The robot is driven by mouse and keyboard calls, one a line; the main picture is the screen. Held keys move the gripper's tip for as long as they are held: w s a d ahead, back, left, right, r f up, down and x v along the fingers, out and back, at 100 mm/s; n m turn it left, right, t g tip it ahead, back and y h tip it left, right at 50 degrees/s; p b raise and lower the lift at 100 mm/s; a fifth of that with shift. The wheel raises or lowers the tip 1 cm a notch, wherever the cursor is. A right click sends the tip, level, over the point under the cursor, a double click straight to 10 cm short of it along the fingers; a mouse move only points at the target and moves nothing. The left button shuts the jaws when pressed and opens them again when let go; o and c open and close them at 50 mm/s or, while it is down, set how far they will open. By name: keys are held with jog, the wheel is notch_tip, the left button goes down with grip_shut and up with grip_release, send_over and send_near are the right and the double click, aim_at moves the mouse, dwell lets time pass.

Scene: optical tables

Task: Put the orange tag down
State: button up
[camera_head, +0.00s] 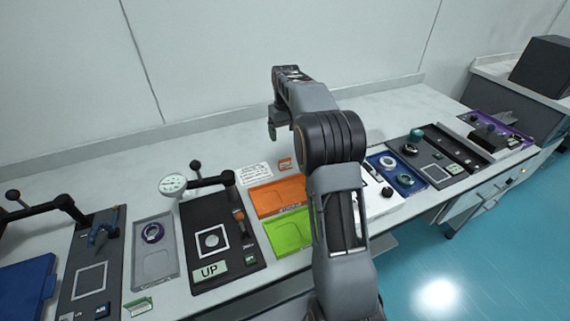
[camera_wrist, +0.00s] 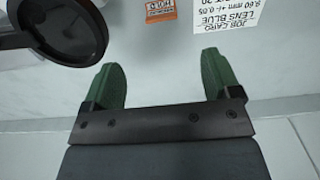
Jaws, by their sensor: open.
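The orange tag (camera_wrist: 160,9) lies flat on the white bench top, at the top edge of the wrist view, beyond my fingertips. It also shows in the head view (camera_head: 285,164), behind the orange tray and beside the printed card. My gripper (camera_wrist: 163,75) has its two green fingers spread wide, with only bare bench between them. In the head view my gripper (camera_head: 272,131) hangs above the back of the bench, apart from the tag.
A printed job card (camera_head: 255,174) lies next to the tag. An orange tray (camera_head: 279,197) and a green tray (camera_head: 289,233) stand in front. A black-based gauge fixture (camera_head: 214,241) stands to the left. The back wall is close behind my gripper.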

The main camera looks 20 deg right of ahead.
aim_at(285, 161)
notch_tip(285, 161, down, 13)
jog(key=shift+w+f+b, duration=0.15)
jog(key=shift+b, duration=0.25)
jog(key=shift+c, duration=0.4)
jog(key=c, duration=1)
